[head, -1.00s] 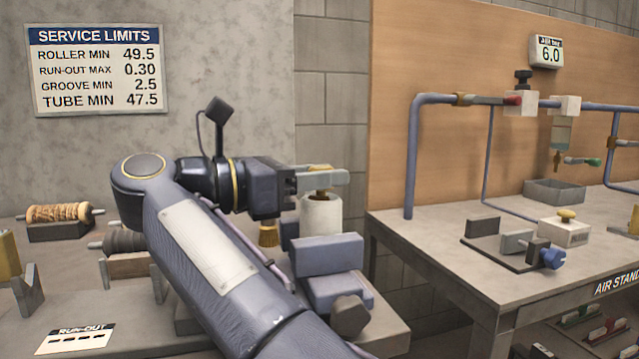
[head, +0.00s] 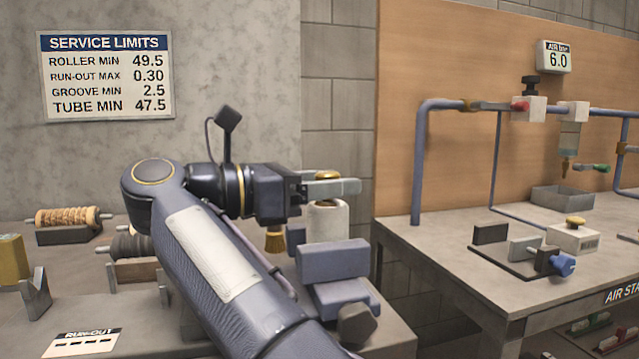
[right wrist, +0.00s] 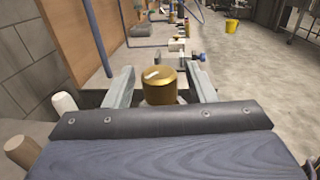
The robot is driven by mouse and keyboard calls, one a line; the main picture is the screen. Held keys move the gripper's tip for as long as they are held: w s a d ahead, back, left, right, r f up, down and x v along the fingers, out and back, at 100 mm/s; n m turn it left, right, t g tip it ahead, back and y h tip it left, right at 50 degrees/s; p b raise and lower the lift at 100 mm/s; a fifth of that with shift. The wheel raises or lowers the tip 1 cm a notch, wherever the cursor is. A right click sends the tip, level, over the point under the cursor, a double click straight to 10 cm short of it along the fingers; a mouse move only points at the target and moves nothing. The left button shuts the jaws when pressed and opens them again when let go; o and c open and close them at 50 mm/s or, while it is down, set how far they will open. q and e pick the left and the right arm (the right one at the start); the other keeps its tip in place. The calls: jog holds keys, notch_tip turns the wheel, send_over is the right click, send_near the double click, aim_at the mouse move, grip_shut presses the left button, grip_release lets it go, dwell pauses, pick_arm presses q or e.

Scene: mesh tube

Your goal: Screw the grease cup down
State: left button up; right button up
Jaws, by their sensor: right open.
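The grease cup (right wrist: 159,86) is a round brass cap with a pale mark on its top. In the right wrist view it stands between the two fingers, with a gap on each side. In the head view the near finger hides most of the brass cap (head: 324,203). My right gripper (right wrist: 158,85) is open around the cup and level with it. In the head view my right gripper (head: 333,187) reaches in from the left end of its wrist. My left gripper does not show.
A white cylinder (right wrist: 65,104) stands left of the gripper in the wrist view. Blue-grey blocks (head: 333,258) stand below the gripper. Rollers (head: 68,217) lie at the left. The air stand table (head: 430,240) with its pipes is at the right.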

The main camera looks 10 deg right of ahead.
jog(key=s+a+p, duration=0.1)
jog(key=a+p, duration=0.1)
jog(key=a, duration=0.5)
jog(key=shift+a, duration=0.35)
